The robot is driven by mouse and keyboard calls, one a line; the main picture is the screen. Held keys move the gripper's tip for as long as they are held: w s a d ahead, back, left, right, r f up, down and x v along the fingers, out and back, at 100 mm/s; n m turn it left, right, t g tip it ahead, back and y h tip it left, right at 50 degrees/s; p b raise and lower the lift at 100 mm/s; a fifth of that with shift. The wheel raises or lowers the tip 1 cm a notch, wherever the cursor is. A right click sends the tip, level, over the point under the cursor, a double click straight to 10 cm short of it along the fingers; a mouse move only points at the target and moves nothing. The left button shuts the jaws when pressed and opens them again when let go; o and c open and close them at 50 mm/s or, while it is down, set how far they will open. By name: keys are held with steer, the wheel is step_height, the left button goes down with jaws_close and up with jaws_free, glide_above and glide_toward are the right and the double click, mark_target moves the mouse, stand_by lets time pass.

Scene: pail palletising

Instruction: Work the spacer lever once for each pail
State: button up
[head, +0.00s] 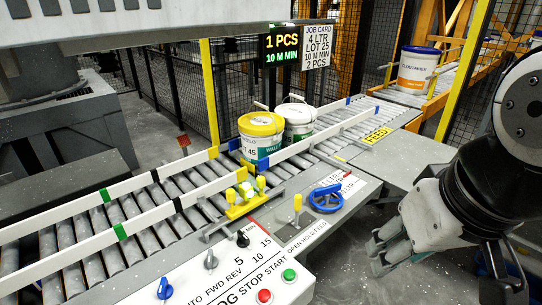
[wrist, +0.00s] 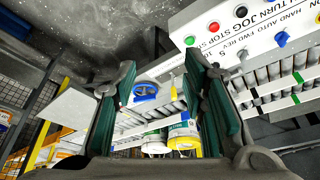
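A lever with a yellow grip (head: 297,203) stands upright on a plate marked OPEN HOLD FEED, beside the roller conveyor; I take it as the spacer lever. A yellow-lidded pail (head: 261,143) and a white-lidded pail (head: 298,124) stand upright close together on the rollers, between the guide rails. A white and orange pail (head: 415,73) stands farther back on the feed end. My gripper (wrist: 161,72) is open and empty, its dark green pads apart. In the head view it hangs at the right, clear of the lever.
A blue handwheel (head: 326,198) sits right of the lever. A yellow-knobbed fixture (head: 241,200) stands at the near rail. The control panel has a red button (head: 264,296) and a green button (head: 289,275). The display (head: 283,47) reads 1 PCS; the job card (head: 316,47) reads 2 PCS.

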steer(key=w+a+f+m+g+y+b, duration=0.1)
steer(key=w+f+m+g+y+b, duration=0.15)
steer(key=w, duration=0.25)
steer(key=w+a+f+m+g+y+b, duration=0.1)
steer(key=w+a+f+m+g+y, duration=0.15)
steer(key=w, duration=0.25)
steer(key=m+t+y+b, duration=0.4)
steer(key=m+y+b, duration=0.3)
steer(key=m+y, duration=0.7)
glide_toward(298, 201)
steer(key=shift+m+h, duration=0.3)
steer(key=shift+h, duration=0.3)
steer(key=w+a, duration=0.1)
steer(key=a, duration=0.5)
steer(key=w+a, duration=0.1)
steer(key=a, duration=0.2)
steer(key=shift+w+a, duration=0.3)
steer(key=shift+w, duration=0.05)
steer(key=shift+c, duration=0.6)
jaws_close()
